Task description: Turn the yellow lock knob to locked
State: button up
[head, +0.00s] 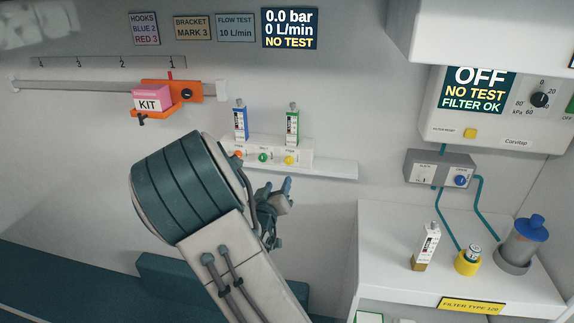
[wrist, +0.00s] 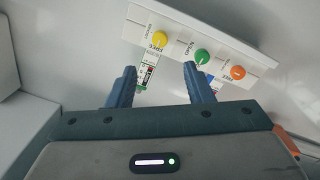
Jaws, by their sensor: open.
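The yellow lock knob (head: 289,160) is the rightmost of three knobs on a white wall-mounted strip in the head view. In the wrist view the yellow knob (wrist: 160,39) is at the left end of the row, with a label beside it that seems to read FREE. My gripper (head: 286,188) is below and in front of the strip, its fingers partly hidden by my wrist. In the wrist view my gripper (wrist: 160,72) is open and empty. The yellow knob shows beyond the fingertips, roughly in line with the gap, and apart from them.
A green knob (head: 263,157) and an orange knob (head: 238,154) sit left of the yellow one. A green-labelled cartridge (head: 292,126) and a blue-labelled cartridge (head: 241,122) stand above the strip. A white counter (head: 385,237) with containers is at right.

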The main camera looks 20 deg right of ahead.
aim_at(288, 162)
jog(key=p+x, duration=0.2)
jog(key=x, duration=0.9)
jog(key=shift+w+d, duration=0.2)
jog(key=shift+w, duration=0.1)
jog(key=c, duration=1)
